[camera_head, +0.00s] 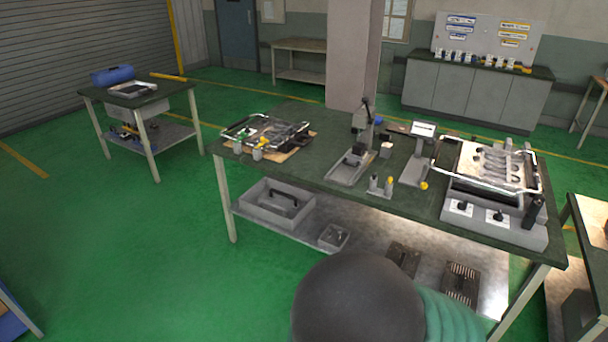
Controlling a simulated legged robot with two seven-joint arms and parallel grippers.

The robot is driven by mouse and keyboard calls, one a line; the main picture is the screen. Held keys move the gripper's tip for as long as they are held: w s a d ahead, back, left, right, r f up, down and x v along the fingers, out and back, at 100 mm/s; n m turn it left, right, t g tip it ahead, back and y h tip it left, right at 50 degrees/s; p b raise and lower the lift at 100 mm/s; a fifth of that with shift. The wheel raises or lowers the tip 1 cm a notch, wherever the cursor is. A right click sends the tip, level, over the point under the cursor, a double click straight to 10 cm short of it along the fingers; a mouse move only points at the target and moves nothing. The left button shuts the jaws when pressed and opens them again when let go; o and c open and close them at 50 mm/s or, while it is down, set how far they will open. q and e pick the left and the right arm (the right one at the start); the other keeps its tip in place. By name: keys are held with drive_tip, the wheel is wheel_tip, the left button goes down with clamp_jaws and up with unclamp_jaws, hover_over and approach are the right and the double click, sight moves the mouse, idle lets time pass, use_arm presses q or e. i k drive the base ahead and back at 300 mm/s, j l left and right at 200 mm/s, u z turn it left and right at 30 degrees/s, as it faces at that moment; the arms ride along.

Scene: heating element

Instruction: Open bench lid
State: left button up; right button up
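A green-topped workbench (310,172) stands across the middle of the view. At its right end sits a grey bench unit (515,228) with dark knobs on its front. A pale plate with several metal shapes (488,165) lies on top, inside a bent metal bar frame. I cannot tell for sure which part is the lid. A lower fixture with a similar metal frame (268,133) lies flat at the bench's left end. Neither gripper is in view. The bottom centre of the view is blocked, hiding floor and part of the lower shelf.
A stand (355,160) and a small display (423,130) occupy the bench middle. A grey tote (275,202) is on the lower shelf. A side table (140,97) stands at the left, another table (590,235) close at the right. Green floor (120,250) is clear at front left.

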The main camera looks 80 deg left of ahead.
sight(502, 174)
drive_tip(key=i+j+u, duration=0.1)
drive_tip(key=u, duration=0.35)
drive_tip(key=i+j+u, duration=0.1)
drive_tip(key=u, duration=0.35)
drive_tip(key=i+j+u, duration=0.15)
drive_tip(key=u, duration=0.3)
drive_tip(key=i+u, duration=0.15)
drive_tip(key=u, duration=0.25)
drive_tip(key=i+u, duration=0.15)
drive_tip(key=u, duration=0.3)
drive_tip(key=i+l+u, duration=0.1)
drive_tip(key=i, duration=0.3)
